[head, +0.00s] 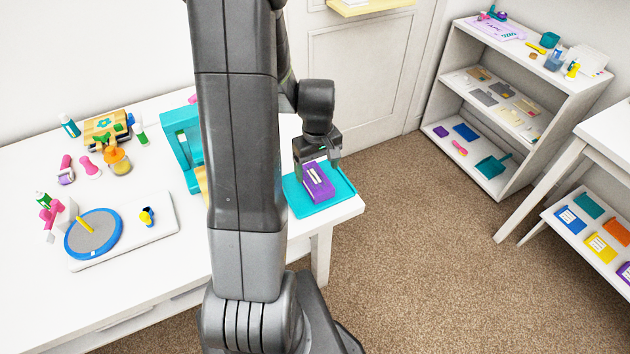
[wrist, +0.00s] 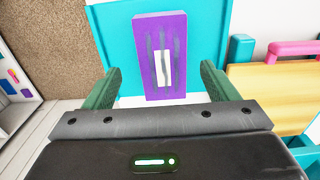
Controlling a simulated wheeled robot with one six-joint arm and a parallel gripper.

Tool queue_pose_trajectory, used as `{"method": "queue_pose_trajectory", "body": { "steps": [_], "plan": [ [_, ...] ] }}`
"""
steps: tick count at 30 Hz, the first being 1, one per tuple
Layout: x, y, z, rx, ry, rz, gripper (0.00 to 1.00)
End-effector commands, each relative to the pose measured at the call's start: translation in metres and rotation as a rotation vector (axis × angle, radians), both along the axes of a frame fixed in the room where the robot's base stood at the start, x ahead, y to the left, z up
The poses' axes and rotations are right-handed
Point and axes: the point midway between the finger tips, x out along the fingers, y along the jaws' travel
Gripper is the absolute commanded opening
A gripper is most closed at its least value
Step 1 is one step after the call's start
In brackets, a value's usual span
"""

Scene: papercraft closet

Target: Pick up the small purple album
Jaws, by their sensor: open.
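The small purple album (head: 319,188) lies on a teal tray (head: 335,203) at the right end of the white table. In the wrist view, the purple album (wrist: 177,77) shows between and beyond my fingertips, with a pale label on its top, and the teal tray (wrist: 120,60) lies around it. My gripper (head: 318,165) hangs just above the album in the head view. In the wrist view, my gripper (wrist: 158,80) is open with green fingers to either side of the album. I cannot tell how far the fingertips are above the tray.
A teal holder (head: 183,140) stands left of the tray, partly hidden by my arm. The table's left side holds a turntable (head: 93,234) and several small craft items. A white shelf (head: 500,105) stands across the carpet at right. The carpet between is clear.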

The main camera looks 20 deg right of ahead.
Motion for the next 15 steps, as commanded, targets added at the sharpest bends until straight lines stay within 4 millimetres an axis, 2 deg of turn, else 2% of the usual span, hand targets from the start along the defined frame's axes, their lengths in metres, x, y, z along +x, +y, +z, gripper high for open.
{"method": "queue_pose_trajectory", "body": {
  "steps": [9,15],
  "plan": [
    [0.005,0.004,-0.037,0.003,0.004,0.0,0.8],
    [0.005,0.004,-0.049,0.001,0.001,0.0,0.8]
  ]
}}
